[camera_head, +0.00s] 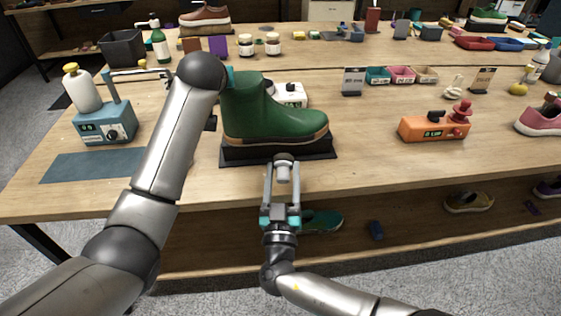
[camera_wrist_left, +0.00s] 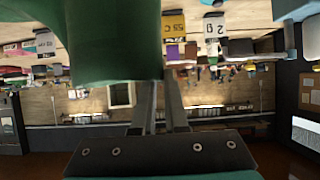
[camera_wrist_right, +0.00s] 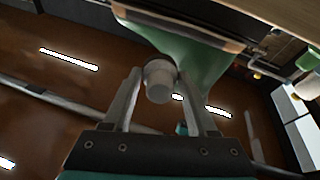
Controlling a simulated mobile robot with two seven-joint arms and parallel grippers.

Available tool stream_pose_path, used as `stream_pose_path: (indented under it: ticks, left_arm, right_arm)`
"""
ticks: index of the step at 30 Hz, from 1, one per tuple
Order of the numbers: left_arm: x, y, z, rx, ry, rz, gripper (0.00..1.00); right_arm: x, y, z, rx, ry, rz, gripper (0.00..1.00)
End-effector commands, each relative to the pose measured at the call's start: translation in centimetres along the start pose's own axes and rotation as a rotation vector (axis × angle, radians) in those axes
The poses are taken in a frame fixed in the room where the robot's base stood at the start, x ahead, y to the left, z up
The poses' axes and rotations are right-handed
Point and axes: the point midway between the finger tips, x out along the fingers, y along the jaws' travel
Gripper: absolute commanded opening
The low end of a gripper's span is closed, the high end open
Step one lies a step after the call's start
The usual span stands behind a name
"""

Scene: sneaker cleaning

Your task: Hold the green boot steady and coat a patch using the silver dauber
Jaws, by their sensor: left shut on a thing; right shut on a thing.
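The green boot (camera_head: 262,112) stands upright on a black stand (camera_head: 290,153), toe to the right. In the left wrist view the boot (camera_wrist_left: 115,40) fills the upper left. My left gripper (camera_wrist_left: 160,100) is shut on the boot's shaft; in the head view my left arm hides most of it. My right gripper (camera_head: 283,164) is shut on the silver dauber (camera_head: 283,174), low in front of the boot at the table's front edge. In the right wrist view the dauber (camera_wrist_right: 159,82) sits between the fingers, with the boot (camera_wrist_right: 200,65) beyond. I cannot tell whether they touch.
A blue device (camera_head: 105,125) and a blue-grey mat (camera_head: 95,166) are at the left. An orange device (camera_head: 433,128) stands at the right, a pink shoe (camera_head: 540,119) beyond it. A white box (camera_head: 291,93) is behind the boot. Bare tabletop lies right of the stand.

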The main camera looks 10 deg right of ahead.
Motion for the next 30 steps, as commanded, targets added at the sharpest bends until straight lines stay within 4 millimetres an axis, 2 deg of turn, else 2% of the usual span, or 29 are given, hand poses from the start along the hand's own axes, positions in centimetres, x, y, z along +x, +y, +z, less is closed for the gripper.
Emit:
stream_pose_path:
  ticks: [1,2,3,11,23,30]
  left_arm:
    - [0.3,0.0,0.9,0.0,-0.022,0.0,0.0]
    - [0.3,0.0,0.9,0.0,-0.022,0.0,0.0]
    - [0.3,0.0,0.9,0.0,-0.022,0.0,0.15]
    - [0.2,0.0,0.8,0.001,-0.017,-0.001,0.45]
    - [-0.3,0.1,0.3,0.0,-0.007,0.001,0.46]
    - [-2.8,0.0,0.3,-0.001,-0.006,0.001,0.46]
  right_arm:
    - [0.0,0.0,0.0,0.0,0.001,0.0,0.14]
    - [0.0,0.0,0.0,0.0,0.001,0.0,0.14]
    - [0.0,0.0,0.0,0.0,0.001,0.0,0.14]
    - [0.0,0.0,0.0,0.0,0.001,0.0,0.14]
    - [0.0,0.0,0.0,0.0,0.001,0.0,0.14]
    - [0.0,0.0,0.0,0.0,0.001,0.0,0.14]
